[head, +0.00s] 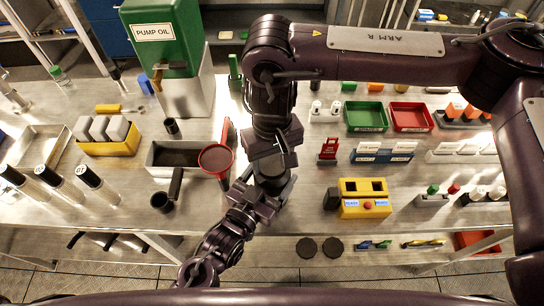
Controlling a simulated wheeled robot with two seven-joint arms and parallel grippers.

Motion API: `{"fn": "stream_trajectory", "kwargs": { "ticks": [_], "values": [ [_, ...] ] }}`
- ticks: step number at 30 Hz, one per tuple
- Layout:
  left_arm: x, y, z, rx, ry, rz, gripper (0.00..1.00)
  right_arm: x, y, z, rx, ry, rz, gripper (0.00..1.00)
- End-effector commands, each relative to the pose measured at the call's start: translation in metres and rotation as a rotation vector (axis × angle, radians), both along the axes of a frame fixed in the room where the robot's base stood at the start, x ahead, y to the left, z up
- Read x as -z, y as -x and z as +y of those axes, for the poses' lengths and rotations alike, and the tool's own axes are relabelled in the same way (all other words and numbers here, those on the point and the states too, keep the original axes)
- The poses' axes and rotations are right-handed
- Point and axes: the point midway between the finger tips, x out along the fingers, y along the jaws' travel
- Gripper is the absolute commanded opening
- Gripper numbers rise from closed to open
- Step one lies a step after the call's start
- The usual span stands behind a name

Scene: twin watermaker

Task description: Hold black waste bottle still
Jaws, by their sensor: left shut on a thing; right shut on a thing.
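My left gripper (257,198) reaches up from the lower left and is shut at the side of a dark upright body, which I take to be the black waste bottle (275,186). My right gripper (271,158) comes straight down from above and is shut at the top of the same dark spot. The two grippers are close together above the front part of the bench. They hide most of the bottle, and its dark colour blends with theirs. I cannot tell which part of it the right fingers hold.
A red-rimmed round pan (216,158) and a grey open tray (178,156) stand just left of the grippers. A yellow block (364,208) with a red button stands right. Green (365,116) and red (411,117) trays lie farther back. The bench's front edge is close.

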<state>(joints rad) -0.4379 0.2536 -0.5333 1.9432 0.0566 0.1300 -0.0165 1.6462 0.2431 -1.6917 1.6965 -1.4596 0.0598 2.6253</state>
Motion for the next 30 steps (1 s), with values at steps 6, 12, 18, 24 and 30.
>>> {"fn": "stream_trajectory", "kwargs": {
  "ticks": [6,12,18,24,30],
  "values": [
    [0.0002,-0.0001,0.0004,-0.001,-0.001,-0.001,0.12,-0.0003,-0.0002,-0.0002,-0.258,0.001,0.0,0.28],
    [0.0002,-0.0002,0.0005,-0.001,-0.001,-0.001,0.12,-0.0006,-0.0002,-0.0002,-0.708,0.002,-0.001,0.28],
    [0.0002,-0.0002,0.0005,-0.001,-0.001,-0.001,0.12,-0.0009,-0.0003,-0.0002,-1.16,0.002,0.0,0.28],
    [0.0001,-0.0002,0.0005,-0.001,-0.001,-0.001,0.12,-0.0012,-0.0003,-0.0002,-1.612,0.003,0.0,0.28],
    [0.0001,-0.0001,0.0004,-0.001,-0.001,-0.001,0.12,-0.0016,-0.0004,-0.0002,-2.063,0.003,0.0,0.28]
  ]
}}
